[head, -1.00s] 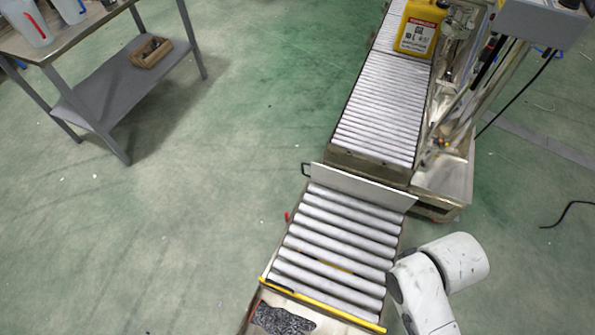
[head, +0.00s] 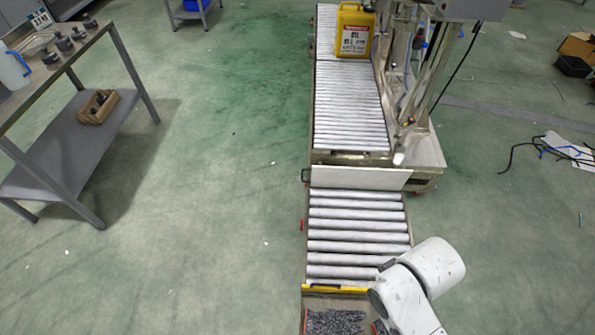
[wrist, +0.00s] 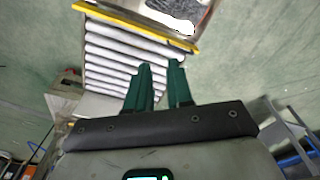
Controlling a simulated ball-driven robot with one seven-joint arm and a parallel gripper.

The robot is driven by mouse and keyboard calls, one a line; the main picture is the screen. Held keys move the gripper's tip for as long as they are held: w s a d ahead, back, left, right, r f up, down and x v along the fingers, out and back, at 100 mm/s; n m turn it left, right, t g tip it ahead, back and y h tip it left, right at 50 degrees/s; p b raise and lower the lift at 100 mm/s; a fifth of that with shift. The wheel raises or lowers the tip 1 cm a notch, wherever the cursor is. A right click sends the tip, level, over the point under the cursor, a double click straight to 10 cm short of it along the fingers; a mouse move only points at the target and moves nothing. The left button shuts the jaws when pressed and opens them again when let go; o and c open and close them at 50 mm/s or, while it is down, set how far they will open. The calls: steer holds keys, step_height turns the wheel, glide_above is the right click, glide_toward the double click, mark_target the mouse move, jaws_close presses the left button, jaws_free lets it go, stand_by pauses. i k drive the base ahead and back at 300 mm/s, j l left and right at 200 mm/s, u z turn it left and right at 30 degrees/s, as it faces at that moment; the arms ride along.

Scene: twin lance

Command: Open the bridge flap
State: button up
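The bridge flap appears to be the short roller section (head: 358,232) in the head view. It lies flat, in line with the longer roller conveyor (head: 348,105). A pale upright plate (head: 360,177) stands across its far end, with a small dark handle (head: 306,175) at the left. A yellow strip (head: 336,288) marks its near end. The rollers (wrist: 110,58) and yellow strip (wrist: 130,25) also show in the wrist view. My gripper (wrist: 160,66) has two green fingers apart with nothing between them; they overlap the rollers in the picture. The head view shows only my white arm, at the flap's near right.
A yellow canister (head: 355,32) stands on the far conveyor, beside a metal machine frame (head: 410,80). A grey speckled cloth-like thing (head: 335,322) lies nearer than the yellow strip. A workbench (head: 70,135) stands left. Green floor between is clear; cables (head: 540,150) lie right.

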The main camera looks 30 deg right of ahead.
mark_target(336, 177)
steer(key=i+j+z, duration=0.15)
steer(key=i+j, duration=0.15)
steer(key=i+j+z, duration=0.1)
steer(key=i+j, duration=0.15)
steer(key=j, duration=0.15)
steer(key=i+z, duration=0.1)
steer(key=i, duration=0.4)
